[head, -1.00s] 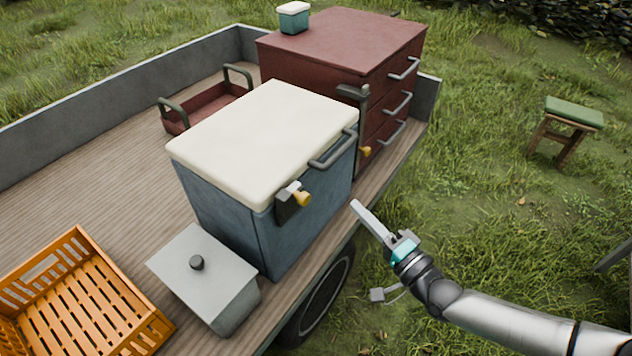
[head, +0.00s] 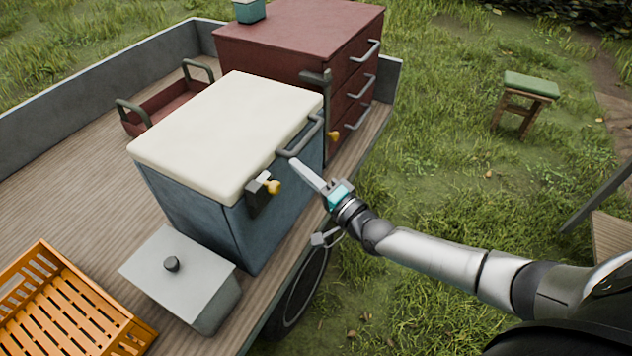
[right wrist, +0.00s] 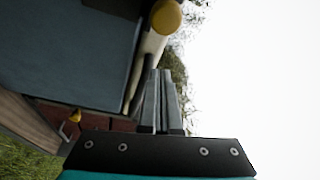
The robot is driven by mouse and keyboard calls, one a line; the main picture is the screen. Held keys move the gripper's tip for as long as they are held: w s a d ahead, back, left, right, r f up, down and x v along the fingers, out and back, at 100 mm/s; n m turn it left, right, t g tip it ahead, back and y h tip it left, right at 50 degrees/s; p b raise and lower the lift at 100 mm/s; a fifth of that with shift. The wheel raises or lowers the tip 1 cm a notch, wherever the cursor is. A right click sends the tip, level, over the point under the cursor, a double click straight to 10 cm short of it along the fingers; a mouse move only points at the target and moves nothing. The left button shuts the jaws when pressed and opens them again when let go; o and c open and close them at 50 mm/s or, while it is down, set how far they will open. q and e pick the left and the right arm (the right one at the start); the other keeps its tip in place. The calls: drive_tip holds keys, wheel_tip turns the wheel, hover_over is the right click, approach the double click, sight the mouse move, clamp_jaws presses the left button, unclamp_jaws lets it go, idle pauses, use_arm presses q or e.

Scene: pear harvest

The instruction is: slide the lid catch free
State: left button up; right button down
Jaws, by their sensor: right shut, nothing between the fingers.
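The blue cooler box with a cream lid (head: 228,132) stands on the cart bed, its lid closed. The lid catch, a dark plate with a yellow knob (head: 272,187), sits on the box's front near the lid's edge. My right gripper (head: 297,168) is shut and empty, just right of the catch and close to the box front; I cannot tell if it touches. In the right wrist view the shut fingers (right wrist: 161,82) point up beside the box, with the yellow knob (right wrist: 166,17) beyond their tips. My left gripper is not in view.
A grey handle (head: 303,140) sticks out from the lid just above my fingers. A red drawer cabinet (head: 290,40) stands behind. A lidded grey tin (head: 180,275) and an orange crate (head: 60,310) are at lower left.

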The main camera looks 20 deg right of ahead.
sight(276, 189)
drive_tip(key=shift+s+a+f+p, duration=0.3)
drive_tip(key=shift+s+a, duration=0.2)
drive_tip(key=shift+a, duration=0.3)
drive_tip(key=shift+s+a+f+p, duration=0.25)
drive_tip(key=shift+s+a, duration=0.2)
drive_tip(key=shift+a, duration=0.35)
drive_tip(key=s+a, duration=0.1)
drive_tip(key=s+a+p, duration=0.1)
drive_tip(key=shift+a+r, duration=0.15)
drive_tip(key=shift+a, duration=0.15)
